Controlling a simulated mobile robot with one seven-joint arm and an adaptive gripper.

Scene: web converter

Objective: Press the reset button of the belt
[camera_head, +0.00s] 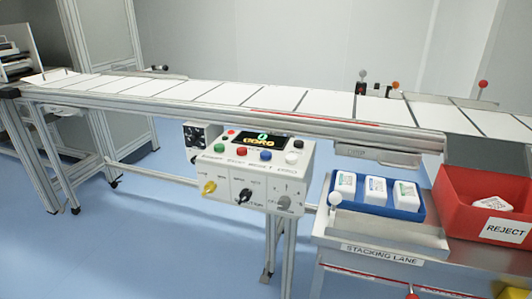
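A white control box (240,184) is mounted at the front of the conveyor belt (330,104), near the middle of the view. Its top row has a green button (219,148), a red button (242,151), a blue button (266,155) and a white button (292,158). Small lettering under the row seems to include RESET near the blue button, but it is hard to read. A dark display (262,141) shows a green 0 and orange characters. A yellow knob (209,187), a black knob (244,195) and a grey knob (284,202) sit below. My gripper is not in view.
A stacking lane table (375,238) stands right of the box, with a blue tray (376,208) of white containers and a red REJECT bin (460,205). Blue floor (130,235) is clear at front left.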

